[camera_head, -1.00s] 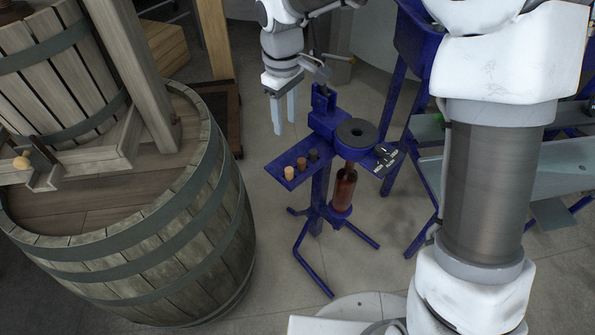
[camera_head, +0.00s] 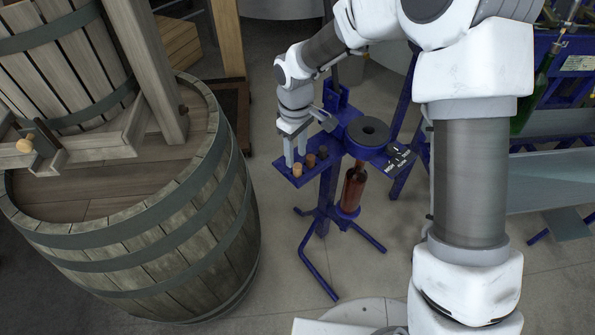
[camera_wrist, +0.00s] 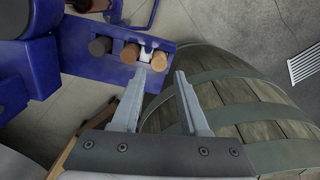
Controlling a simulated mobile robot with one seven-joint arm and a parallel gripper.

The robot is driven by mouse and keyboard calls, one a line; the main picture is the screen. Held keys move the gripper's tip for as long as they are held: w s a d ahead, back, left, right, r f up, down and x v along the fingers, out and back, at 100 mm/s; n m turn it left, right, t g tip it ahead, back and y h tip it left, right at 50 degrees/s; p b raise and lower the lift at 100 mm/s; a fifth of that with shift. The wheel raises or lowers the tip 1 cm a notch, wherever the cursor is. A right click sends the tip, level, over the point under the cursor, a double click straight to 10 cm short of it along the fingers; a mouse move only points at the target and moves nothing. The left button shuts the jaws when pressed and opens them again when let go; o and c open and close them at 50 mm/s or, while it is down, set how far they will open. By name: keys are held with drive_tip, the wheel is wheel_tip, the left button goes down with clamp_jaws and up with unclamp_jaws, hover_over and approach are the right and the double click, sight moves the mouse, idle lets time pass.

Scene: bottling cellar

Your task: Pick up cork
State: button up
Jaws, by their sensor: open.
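Three corks stand in a row on the blue tray (camera_head: 283,169) of the corking stand: a light tan cork (camera_head: 298,170) at the outer end, a brown cork (camera_head: 311,160) in the middle and a darker one (camera_head: 323,154). My gripper (camera_head: 296,160) is open and empty, fingers pointing down just by the light cork. In the wrist view, the light cork (camera_wrist: 159,61) shows just beyond the gap between my fingertips (camera_wrist: 160,72). The middle cork (camera_wrist: 130,52) and dark cork (camera_wrist: 100,46) lie to its left. Contact with any cork cannot be told.
The blue corking stand has a dark ring (camera_head: 370,130) on top and a reddish bottle (camera_head: 353,190) below. A large wooden barrel (camera_head: 190,230) stands left of the tray. A blue-framed bench (camera_head: 560,155) is at the right. The floor between barrel and stand is clear.

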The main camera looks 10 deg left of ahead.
sight(297, 176)
drive_tip(key=f, duration=0.2)
drive_tip(key=f+b, duration=0.1)
drive_tip(key=f, duration=0.1)
drive_tip(key=shift+d+f, duration=0.2)
drive_tip(key=shift+f, duration=0.2)
clamp_jaws()
